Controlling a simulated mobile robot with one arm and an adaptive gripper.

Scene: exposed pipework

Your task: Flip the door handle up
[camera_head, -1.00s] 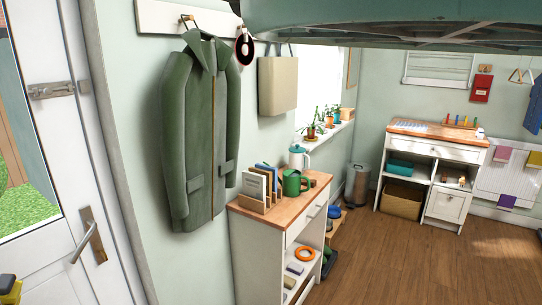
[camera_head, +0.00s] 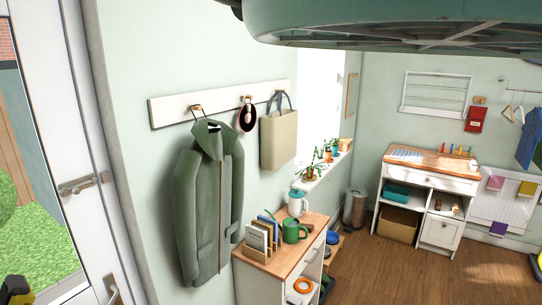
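The white door stands at the left, with a glazed opening onto grass outside. Its metal lever handle (camera_head: 113,292) shows at the bottom edge of the head view, partly cut off by the frame, so its full angle cannot be told. A metal latch (camera_head: 85,184) sits higher on the same door (camera_head: 62,140). No gripper fingers can be made out. A small yellow and black part (camera_head: 15,290) shows in the lower left corner, left of the handle; I cannot tell whether it belongs to my arm. Nothing is seen touching the handle.
A green coat (camera_head: 208,215) and a beige bag (camera_head: 279,138) hang from a white rail (camera_head: 170,111) right of the door. A wooden-topped cabinet (camera_head: 282,268) stands below. A large green ribbed shape (camera_head: 400,22) fills the top. Brown floor (camera_head: 395,275) is open at right.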

